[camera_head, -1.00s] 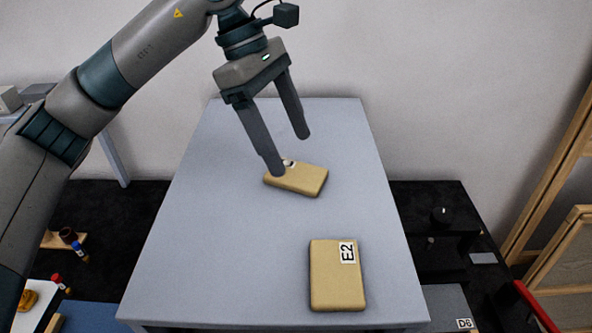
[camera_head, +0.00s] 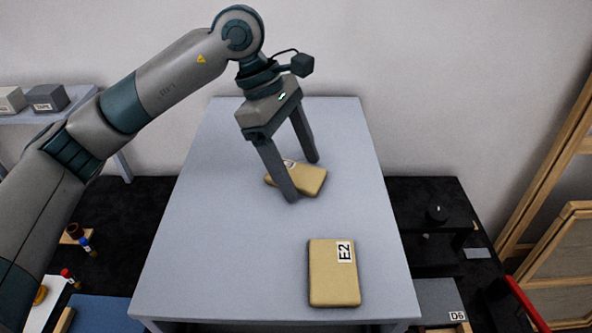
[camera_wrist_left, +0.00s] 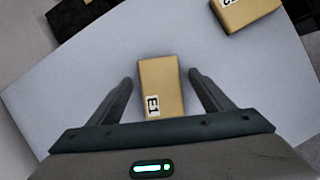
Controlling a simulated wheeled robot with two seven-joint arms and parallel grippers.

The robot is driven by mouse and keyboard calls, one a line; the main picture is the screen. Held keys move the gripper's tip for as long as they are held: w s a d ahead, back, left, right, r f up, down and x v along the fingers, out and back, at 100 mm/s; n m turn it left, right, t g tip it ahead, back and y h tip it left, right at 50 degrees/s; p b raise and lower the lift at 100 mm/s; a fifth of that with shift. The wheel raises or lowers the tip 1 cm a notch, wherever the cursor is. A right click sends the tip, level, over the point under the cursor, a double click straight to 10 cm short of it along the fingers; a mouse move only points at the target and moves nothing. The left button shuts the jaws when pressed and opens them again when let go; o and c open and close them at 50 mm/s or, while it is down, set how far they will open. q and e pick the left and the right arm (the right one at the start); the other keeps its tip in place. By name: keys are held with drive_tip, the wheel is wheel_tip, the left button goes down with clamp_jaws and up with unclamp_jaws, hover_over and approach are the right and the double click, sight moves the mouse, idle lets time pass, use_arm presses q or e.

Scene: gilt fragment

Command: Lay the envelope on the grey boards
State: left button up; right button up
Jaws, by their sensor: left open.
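Two tan, padded-looking packets that could be the envelope lie flat on the grey table. The one labelled E1 (camera_head: 314,182) is near the table's middle; it also shows in the left wrist view (camera_wrist_left: 166,82). The one labelled E2 (camera_head: 333,283) lies nearer the front edge. My left gripper (camera_head: 302,180) is open at the E1 packet. In the left wrist view its fingers (camera_wrist_left: 160,77) stand on either side of E1, with gaps showing. A grey flat surface labelled D6 (camera_head: 437,293) is at lower right; I cannot tell if it is the grey boards.
The grey table (camera_head: 215,245) is bare around the packets. Black furniture (camera_head: 425,215) and wooden frames (camera_head: 560,260) stand at right. A shelf with grey boxes (camera_head: 48,97) is at far left. A blue surface (camera_head: 100,315) is at lower left.

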use_arm(q)
drive_tip(key=shift+f+b, duration=0.15)
drive_tip(key=shift+b, duration=0.15)
idle(0.6)
drive_tip(key=shift+c, duration=0.5)
drive_tip(key=c, duration=1.1)
